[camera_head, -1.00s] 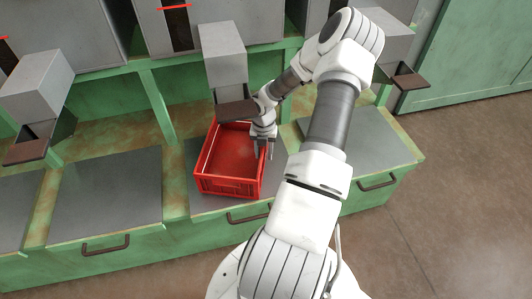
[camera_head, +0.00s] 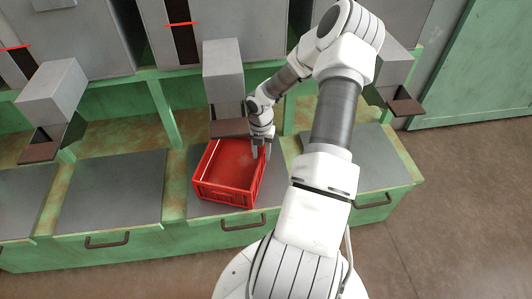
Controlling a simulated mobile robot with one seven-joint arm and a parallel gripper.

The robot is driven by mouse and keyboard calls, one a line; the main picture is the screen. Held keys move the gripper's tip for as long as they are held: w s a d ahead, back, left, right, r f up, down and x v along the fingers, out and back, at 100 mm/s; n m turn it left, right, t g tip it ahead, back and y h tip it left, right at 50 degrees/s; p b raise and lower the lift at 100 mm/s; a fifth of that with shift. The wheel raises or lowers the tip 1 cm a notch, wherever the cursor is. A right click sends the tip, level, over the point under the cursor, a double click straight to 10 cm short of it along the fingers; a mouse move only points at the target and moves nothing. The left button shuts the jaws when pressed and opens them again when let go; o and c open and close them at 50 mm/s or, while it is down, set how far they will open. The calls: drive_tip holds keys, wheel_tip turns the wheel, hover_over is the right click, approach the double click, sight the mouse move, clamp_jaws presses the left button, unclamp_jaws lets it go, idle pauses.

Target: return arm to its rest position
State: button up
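A red crate (camera_head: 226,194) stands on a grey bay surface of the green sorter bench, below a grey chute with a brown lip. It looks empty. My gripper (camera_head: 261,153) is at the crate's right rear edge, with its fingers pointing down. The two fingers look spread apart. The crate's right wall passes near or between them; I cannot tell whether they touch it. My white and grey arm reaches from the bottom of the view up to the top right and bends back down to the gripper.
Grey chutes with brown lips jut out at left (camera_head: 52,92), centre (camera_head: 224,72) and right (camera_head: 396,70). A bare bay surface (camera_head: 112,190) lies left of the crate. The green bench front (camera_head: 170,243) has handles. Brown floor (camera_head: 460,200) is open at right.

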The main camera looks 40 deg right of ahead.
drive_tip(key=shift+r, duration=0.25)
idle(0.5)
